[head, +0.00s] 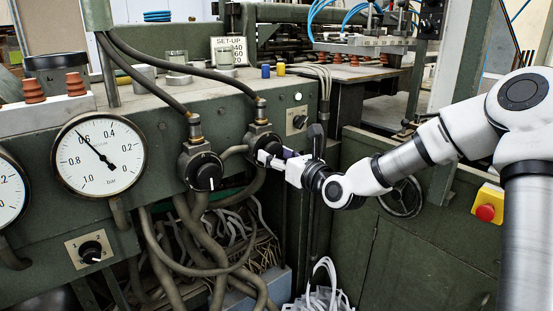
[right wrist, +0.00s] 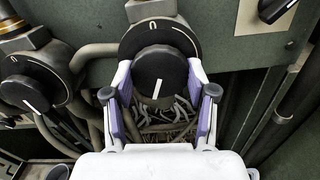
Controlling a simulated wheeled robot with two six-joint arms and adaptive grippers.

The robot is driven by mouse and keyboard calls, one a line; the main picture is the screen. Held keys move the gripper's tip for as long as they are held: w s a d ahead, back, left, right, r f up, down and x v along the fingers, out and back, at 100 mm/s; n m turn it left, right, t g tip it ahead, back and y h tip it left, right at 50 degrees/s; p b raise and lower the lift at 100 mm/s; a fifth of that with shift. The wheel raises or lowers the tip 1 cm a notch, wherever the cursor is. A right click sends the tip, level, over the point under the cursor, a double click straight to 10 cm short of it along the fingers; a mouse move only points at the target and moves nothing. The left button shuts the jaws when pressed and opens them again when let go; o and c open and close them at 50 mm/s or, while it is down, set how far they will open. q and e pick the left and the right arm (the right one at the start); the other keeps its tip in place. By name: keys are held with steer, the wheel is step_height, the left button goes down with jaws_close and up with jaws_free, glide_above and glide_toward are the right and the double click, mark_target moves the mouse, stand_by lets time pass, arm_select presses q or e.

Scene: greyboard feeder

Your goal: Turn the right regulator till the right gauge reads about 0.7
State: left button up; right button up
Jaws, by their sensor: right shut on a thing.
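The right gauge (head: 98,155) is the white round dial in the head view, marked in bar. Its black needle points up and left, close to the 0.6 mark. The right regulator (head: 262,138) is a black round knob on the green panel, partly hidden by my right gripper (head: 272,158). In the right wrist view the knob (right wrist: 158,72) sits between the purple-lined fingers of my right gripper (right wrist: 160,92), which is shut on it. The knob's white line points almost straight down. My left gripper is not in view.
A second regulator (head: 203,171) stands close to the left of the held one. Another gauge (head: 8,192) is cut by the left edge. Hoses and cables (head: 205,245) hang below. A yellow box with a red button (head: 487,211) is at the right.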

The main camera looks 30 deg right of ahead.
steer(key=shift+m, duration=0.6)
steer(key=o, duration=1.2)
steer(key=shift+f, duration=0.1)
steer(key=shift+c, duration=0.2)
step_height(320, 180, up, 10)
steer(key=shift+r, duration=0.1)
